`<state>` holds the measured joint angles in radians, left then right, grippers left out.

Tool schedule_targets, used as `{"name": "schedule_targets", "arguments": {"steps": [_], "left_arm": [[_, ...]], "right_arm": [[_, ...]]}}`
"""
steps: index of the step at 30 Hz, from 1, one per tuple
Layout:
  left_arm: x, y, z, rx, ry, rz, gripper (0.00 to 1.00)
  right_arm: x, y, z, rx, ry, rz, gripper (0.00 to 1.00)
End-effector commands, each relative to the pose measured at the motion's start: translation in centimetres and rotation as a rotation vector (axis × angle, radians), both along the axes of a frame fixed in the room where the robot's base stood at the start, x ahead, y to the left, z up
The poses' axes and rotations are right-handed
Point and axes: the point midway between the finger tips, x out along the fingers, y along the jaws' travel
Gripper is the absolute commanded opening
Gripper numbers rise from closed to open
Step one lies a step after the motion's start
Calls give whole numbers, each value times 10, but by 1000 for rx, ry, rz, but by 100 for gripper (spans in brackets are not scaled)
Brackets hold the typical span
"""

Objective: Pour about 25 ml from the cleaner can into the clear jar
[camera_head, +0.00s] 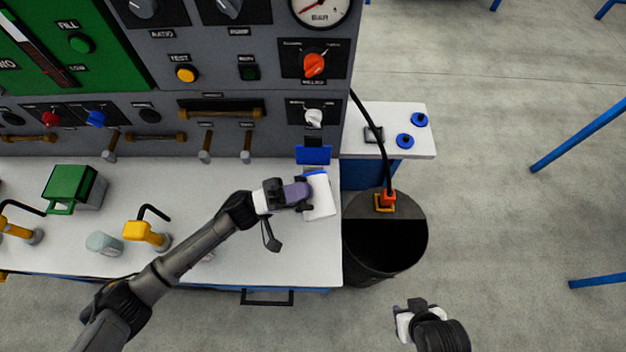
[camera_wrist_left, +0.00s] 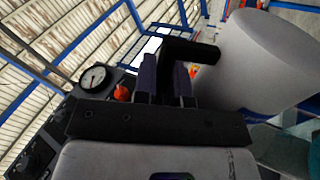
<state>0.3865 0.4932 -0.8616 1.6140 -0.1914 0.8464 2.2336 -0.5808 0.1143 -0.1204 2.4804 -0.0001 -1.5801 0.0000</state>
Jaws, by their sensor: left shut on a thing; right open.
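My left gripper (camera_head: 299,192) is shut on a white can with a blue edge (camera_head: 320,198), which I take as the cleaner can. It is at the right end of the white bench top. In the left wrist view the can's pale round body (camera_wrist_left: 268,60) is beside the dark fingers (camera_wrist_left: 172,78). The can appears tilted; its opening and any liquid are not clear. A small pale grey-green vessel (camera_head: 104,243), perhaps the clear jar, is on the bench at left, well away from the can. My right gripper (camera_head: 416,310) is open and empty at lower right, over the floor.
The grey control panel (camera_head: 215,125) stands behind the bench (camera_head: 250,262). A green box (camera_head: 72,187) and yellow-handled devices (camera_head: 145,234) are on the bench at left. A dark bin (camera_head: 420,240) stands just right of the bench. A small side table (camera_head: 395,145) stands behind it.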

Motion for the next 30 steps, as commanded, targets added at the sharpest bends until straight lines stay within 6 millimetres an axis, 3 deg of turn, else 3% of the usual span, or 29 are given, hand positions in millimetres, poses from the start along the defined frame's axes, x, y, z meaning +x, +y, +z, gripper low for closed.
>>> {"name": "schedule_targets", "arguments": {"steps": [30], "left_arm": [[-9,2,2,-10,29,-1,0]], "right_arm": [[0,-1,6,-4,0,2,43]]}}
